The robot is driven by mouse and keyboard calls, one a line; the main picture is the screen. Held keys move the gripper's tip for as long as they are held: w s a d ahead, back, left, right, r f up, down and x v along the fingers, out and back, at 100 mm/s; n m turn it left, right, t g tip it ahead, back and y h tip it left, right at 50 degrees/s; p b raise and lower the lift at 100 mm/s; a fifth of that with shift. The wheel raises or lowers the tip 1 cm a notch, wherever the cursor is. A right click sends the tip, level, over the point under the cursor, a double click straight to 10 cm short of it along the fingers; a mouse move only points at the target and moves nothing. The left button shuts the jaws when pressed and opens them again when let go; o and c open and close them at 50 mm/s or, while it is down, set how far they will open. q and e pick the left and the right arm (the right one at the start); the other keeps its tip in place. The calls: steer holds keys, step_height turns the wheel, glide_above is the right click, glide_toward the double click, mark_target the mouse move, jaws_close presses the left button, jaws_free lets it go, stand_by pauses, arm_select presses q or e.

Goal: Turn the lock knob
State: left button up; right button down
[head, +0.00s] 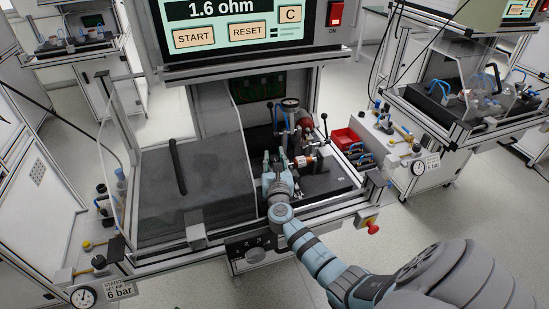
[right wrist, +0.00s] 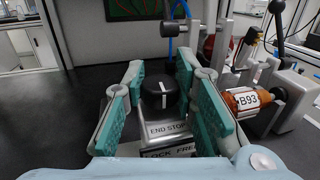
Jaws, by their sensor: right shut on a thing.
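The lock knob (right wrist: 160,96) is a round black knob with a white line on top, in the middle of the right wrist view. The line points nearly straight up the picture. Below it are plates marked "END STOP" (right wrist: 167,128) and "LOCK FREE" (right wrist: 168,152), the latter partly cut off. My right gripper (right wrist: 160,75) has its teal fingers on both sides of the knob and is shut on it. In the head view, my right gripper (head: 277,168) reaches down at the front of the test fixture and hides the knob. My left gripper is not in view.
A copper-coloured part labelled B93 (right wrist: 250,101) sits in the fixture just right of the gripper. Upright levers and a gauge (head: 290,104) stand behind. A red bin (head: 345,138) is at the right.

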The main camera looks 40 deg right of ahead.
stand_by(0.3)
steer(key=c, duration=1.3)
jaws_free()
steer(key=v, duration=1.2)
